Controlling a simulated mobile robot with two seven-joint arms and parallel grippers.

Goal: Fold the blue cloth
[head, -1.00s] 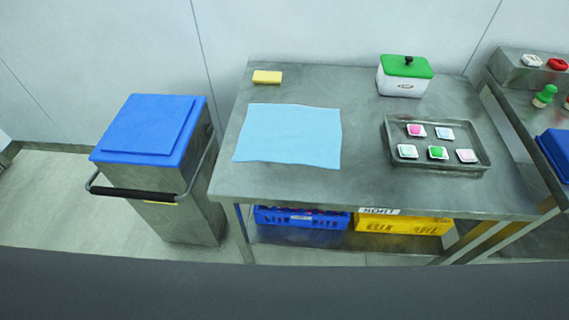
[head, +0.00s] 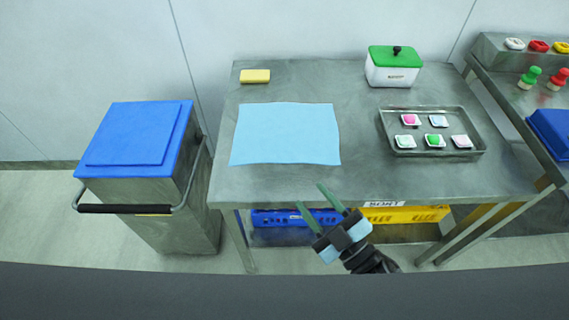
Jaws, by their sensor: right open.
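The light blue cloth (head: 286,134) lies flat and spread out on the left part of the metal table (head: 355,185). My right gripper (head: 316,197) has come in from below, in front of the table's front edge. Its two green fingers point up and to the left, apart and with nothing between them. It is below the cloth's lower right corner in the picture and does not touch it. My left gripper does not show.
A yellow sponge (head: 255,76) lies behind the cloth. A white box with a green lid (head: 395,58) and a metal tray (head: 470,153) of small packets stand to the right. A blue-lidded bin (head: 135,145) stands left of the table. Blue (head: 270,218) and yellow crates (head: 405,214) sit below.

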